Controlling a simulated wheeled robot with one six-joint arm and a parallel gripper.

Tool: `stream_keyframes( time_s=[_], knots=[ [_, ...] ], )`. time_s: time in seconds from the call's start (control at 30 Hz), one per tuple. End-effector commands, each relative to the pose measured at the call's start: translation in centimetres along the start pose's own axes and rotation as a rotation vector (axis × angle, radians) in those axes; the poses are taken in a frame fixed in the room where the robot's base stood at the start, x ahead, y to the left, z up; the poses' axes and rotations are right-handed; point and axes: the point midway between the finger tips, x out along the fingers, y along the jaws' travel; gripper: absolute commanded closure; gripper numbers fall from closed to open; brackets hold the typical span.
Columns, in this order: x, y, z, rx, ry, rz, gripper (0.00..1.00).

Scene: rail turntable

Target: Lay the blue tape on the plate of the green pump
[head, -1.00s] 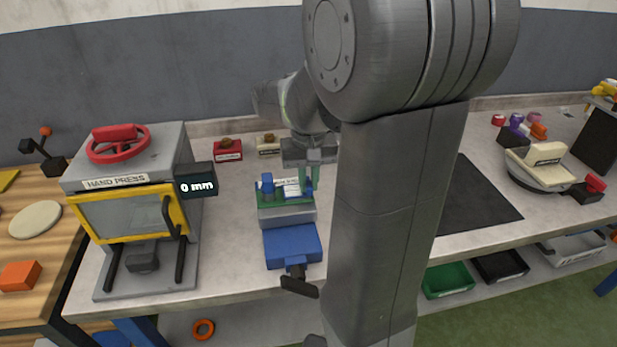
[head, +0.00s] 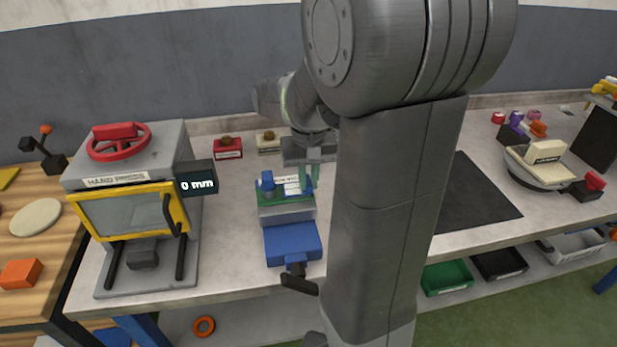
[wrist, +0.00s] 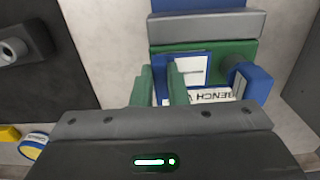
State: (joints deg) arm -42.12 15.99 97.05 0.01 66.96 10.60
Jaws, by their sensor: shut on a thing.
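The green pump (wrist: 236,49) sits at the grey-and-blue vice; it also shows in the head view (head: 264,196). It has a white plate face and a blue lever-like part (wrist: 256,84) at its right in the wrist view. My gripper (wrist: 161,82), with green fingers, is right over the pump, at the left side of its face in the wrist view. It is shut on a thin blue piece, seemingly the blue tape (wrist: 160,90). The blue edging merges with the plate, so I cannot tell whether the tape touches it. My arm partly hides the spot in the head view.
The blue vice slide (head: 292,243) and its dark handle point to the bench front. The hand press (head: 135,215) stands at the left. Red (head: 228,149) and cream boxes stand behind. A dark mat (head: 475,205) lies right. A blue-rimmed round item (wrist: 34,144) lies nearby.

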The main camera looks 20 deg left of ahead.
Motion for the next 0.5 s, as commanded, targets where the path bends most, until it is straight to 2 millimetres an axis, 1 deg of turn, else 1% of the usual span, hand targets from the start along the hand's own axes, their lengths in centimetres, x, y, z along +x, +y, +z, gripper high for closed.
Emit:
stream_keyframes(
  time_s=[0.5],
  knots=[
    [0.49, 0.00, 0.00, 0.000, 0.000, 0.000, 1.00]
  ],
)
